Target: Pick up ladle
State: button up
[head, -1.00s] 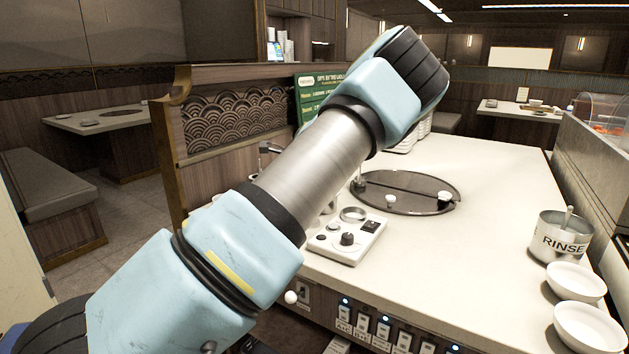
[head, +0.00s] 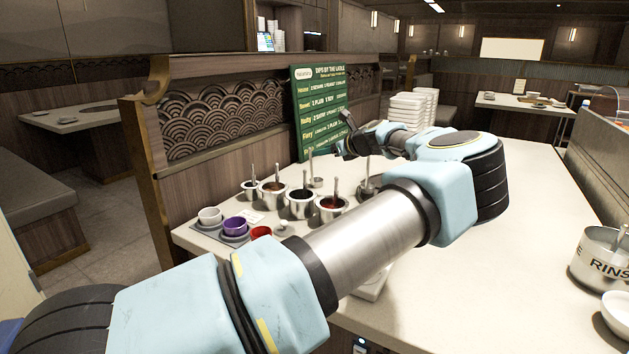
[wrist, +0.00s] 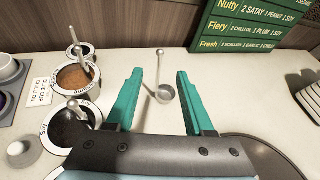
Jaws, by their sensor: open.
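A small metal ladle (wrist: 166,94) with a round bowl and a thin upright handle stands on the counter in the wrist view, ahead of and between my fingers, touching neither as far as I can tell. What looks like the same ladle (head: 316,182) stands behind the sauce wells in the head view. My gripper (wrist: 154,100) is open and empty, its two teal fingers spread apart. In the head view my gripper (head: 349,142) is small and dark, beyond the wells and in front of the green menu board.
Metal sauce wells (head: 301,204) with handles in them stand left of my gripper; a brown one (wrist: 76,77) is close by in the wrist view. Coloured cups (head: 235,226) sit at the front left. The green board (head: 320,105) stands behind. A RINSE pot (head: 603,262) is far right.

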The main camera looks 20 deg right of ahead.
aim_at(311, 150)
jog(key=p+x, duration=0.1)
jog(key=x, duration=0.3)
jog(key=r+p+x, duration=0.1)
jog(key=x, duration=0.2)
jog(key=shift+w+a+p, duration=0.15)
jog(key=shift+a+p, duration=0.1)
jog(key=shift+p, duration=0.1)
jog(key=shift+w+a+f, duration=0.1)
jog(key=shift+w+f, duration=0.2)
jog(key=shift+w, duration=0.1)
grip_shut()
dwell(0.7)
